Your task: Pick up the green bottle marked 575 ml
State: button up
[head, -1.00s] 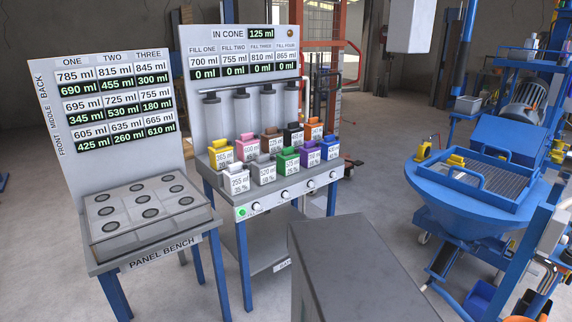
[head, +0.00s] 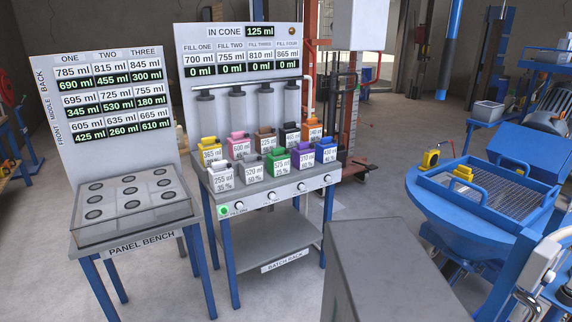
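The green bottle (head: 279,164) stands upright in the front row of bottles on the batch rack (head: 285,206). Its white label reads 575 ml, with a smaller percent line below. A grey bottle marked 520 ml (head: 251,171) is close on its left and a purple bottle marked 370 ml (head: 303,159) close on its right. The brown bottle (head: 266,141) stands behind it. My gripper does not show in the head view.
The white bottle (head: 221,178) ends the front row at left. The panel bench (head: 140,236) stands left of the rack. A grey box-like block (head: 385,270) fills the bottom middle, in front of the rack's right side. A blue cone hopper (head: 440,208) stands at right.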

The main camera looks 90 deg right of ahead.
aim_at(278, 162)
jog(key=u, duration=0.25)
jog(key=k, duration=0.45)
jog(key=z, duration=1.85)
jog(key=i, duration=0.95)
jog(key=z, duration=0.1)
jog(key=k, duration=0.35)
